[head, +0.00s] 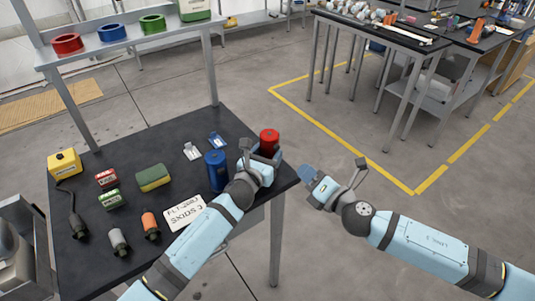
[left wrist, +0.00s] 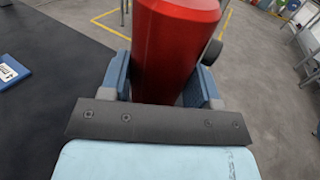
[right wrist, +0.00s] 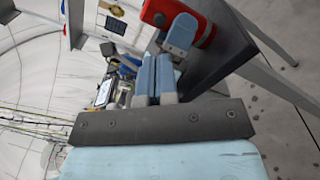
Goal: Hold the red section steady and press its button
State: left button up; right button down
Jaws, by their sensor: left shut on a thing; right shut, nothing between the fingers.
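The red section (head: 269,140) is a red cylinder standing near the right edge of the black table. My left gripper (head: 262,162) is shut around it, and its blue fingers sit on both sides of the red body in the left wrist view (left wrist: 176,45). My right gripper (head: 309,174) is shut and empty, to the right of the red section and apart from it, beyond the table edge. In the right wrist view the red section (right wrist: 206,33) lies past the shut fingertips (right wrist: 156,70).
A blue cylinder (head: 215,172) stands just left of my left gripper. A white label card (head: 184,213), a green sponge (head: 153,177), and a yellow box (head: 64,163) are on the table (head: 120,152). Open floor lies right of the table, towards yellow floor lines (head: 350,148).

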aim_at(277, 147)
dwell(0.3)
jog(key=w+a+m+t+h, duration=0.1)
jog(key=w+a+m+h, duration=0.3)
jog(key=m+h, duration=0.5)
jog(key=shift+w+a+r+h, duration=0.25)
jog(key=shift+w+h, duration=0.45)
jog(key=shift+w, duration=0.45)
jog(key=shift+w, duration=0.1)
dwell(1.5)
